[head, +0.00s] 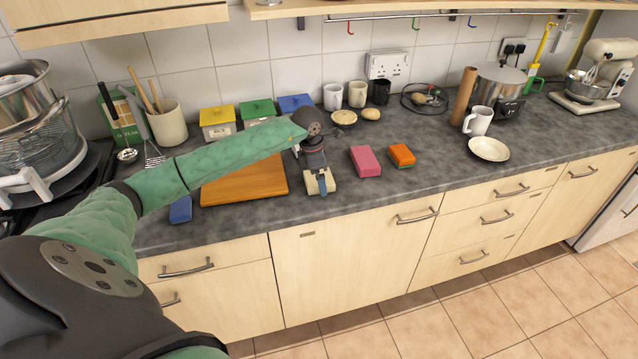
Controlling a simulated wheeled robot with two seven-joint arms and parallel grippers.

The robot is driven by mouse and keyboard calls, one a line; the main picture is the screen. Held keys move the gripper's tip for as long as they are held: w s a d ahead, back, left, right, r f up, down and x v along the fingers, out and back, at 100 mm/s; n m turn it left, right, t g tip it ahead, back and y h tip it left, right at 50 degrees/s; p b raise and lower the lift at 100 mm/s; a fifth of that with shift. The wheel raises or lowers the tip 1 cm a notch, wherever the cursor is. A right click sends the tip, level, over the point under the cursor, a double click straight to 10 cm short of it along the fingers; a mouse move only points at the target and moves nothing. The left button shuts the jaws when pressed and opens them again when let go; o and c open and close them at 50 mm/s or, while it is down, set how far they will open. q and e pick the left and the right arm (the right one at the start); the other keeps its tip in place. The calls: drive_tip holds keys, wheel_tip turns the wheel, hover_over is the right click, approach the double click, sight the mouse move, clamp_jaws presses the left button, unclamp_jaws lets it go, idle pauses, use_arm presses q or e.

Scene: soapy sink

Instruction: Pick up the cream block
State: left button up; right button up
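The cream block (330,185) lies on the dark counter, between the wooden board and the pink block. My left gripper (320,177) reaches over the counter from the left and points down at the cream block. A blue-grey fingertip overlaps the middle of the block, with cream showing on both sides. The wrist hides the block's far side, so I cannot tell whether the fingers are closed on it. The block appears to be at counter level. My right gripper is not in view.
A wooden board (245,186) lies left of the block, with a blue block (181,210) beside it. A pink block (365,161) and an orange-green block (401,155) lie to the right. Lidded boxes (257,110) and cups (357,94) stand behind. The counter's front right is clear.

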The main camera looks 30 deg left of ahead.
use_arm(q)
drive_tip(key=shift+f+b, duration=0.2)
drive_tip(key=shift+b, duration=0.2)
idle(0.5)
drive_tip(key=c, duration=1.2)
drive_tip(key=shift+o, duration=0.2)
drive_tip(key=shift+r, duration=0.1)
